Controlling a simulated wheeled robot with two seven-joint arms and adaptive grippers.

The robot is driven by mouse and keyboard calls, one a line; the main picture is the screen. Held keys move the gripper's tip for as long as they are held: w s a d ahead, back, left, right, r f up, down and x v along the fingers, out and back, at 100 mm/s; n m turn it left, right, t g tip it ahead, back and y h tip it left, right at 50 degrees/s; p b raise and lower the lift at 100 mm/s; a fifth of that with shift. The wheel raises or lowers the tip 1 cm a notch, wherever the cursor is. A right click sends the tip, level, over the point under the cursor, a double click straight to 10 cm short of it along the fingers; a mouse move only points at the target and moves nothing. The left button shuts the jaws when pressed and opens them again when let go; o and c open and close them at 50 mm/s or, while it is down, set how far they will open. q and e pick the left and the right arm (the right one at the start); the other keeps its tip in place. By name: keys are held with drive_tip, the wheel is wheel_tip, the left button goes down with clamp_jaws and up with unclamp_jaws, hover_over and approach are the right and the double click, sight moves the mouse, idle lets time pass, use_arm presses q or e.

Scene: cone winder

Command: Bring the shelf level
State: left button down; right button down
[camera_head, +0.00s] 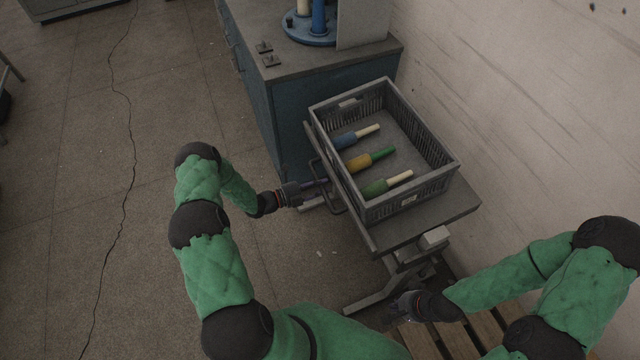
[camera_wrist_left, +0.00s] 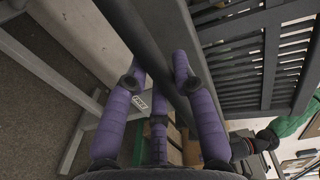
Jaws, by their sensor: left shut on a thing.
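The shelf (camera_head: 400,235) is a grey plate on a metal stand, carrying a grey crate (camera_head: 436,186). Its tilt is hard to judge from above. A dark loop handle (camera_head: 313,168) sticks out from its left edge. My left gripper (camera_head: 324,184) is at this handle. In the left wrist view its purple fingers (camera_wrist_left: 158,85) are closed around a dark bar (camera_wrist_left: 150,30), which I take to be the handle.
Several coloured bobbins (camera_head: 370,158) lie in the crate. A blue cabinet (camera_head: 258,95) with a winder stands behind the shelf, and a wall (camera_head: 520,110) is close on the right. A wooden pallet (camera_head: 455,340) lies at the front. The floor at left is clear.

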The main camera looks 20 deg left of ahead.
use_arm(q)
wheel_tip(320, 180, up, 4)
drive_tip(key=shift+w+f+g+p, duration=0.15)
drive_tip(key=shift+f+g+p, duration=0.15)
drive_tip(key=shift+p, duration=0.95)
drive_tip(key=shift+w+d+r+p, duration=0.1)
drive_tip(key=shift+r+p, duration=0.25)
drive_tip(key=shift+r, duration=0.2)
drive_tip(key=shift+w+r, duration=0.1)
drive_tip(key=c, duration=1)
unclamp_jaws()
drive_tip(key=shift+s, duration=0.25)
